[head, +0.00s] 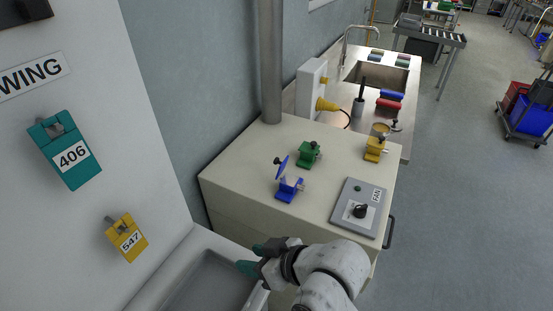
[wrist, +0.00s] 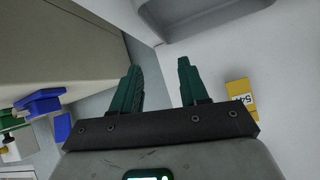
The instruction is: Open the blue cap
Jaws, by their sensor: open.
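Blue parts of this fixture (wrist: 41,103) also show at the left edge of the wrist view, only partly. My gripper (head: 251,259) is open, with dark green fingers and nothing between them. It is in front of the cabinet, below and left of the blue fixture, apart from it. In the wrist view my gripper (wrist: 159,68) points past the cabinet side.
A green fixture (head: 308,155) and a yellow fixture (head: 375,149) stand on the cabinet top (head: 240,172). A grey FAN panel with a black knob (head: 360,211) lies at right.

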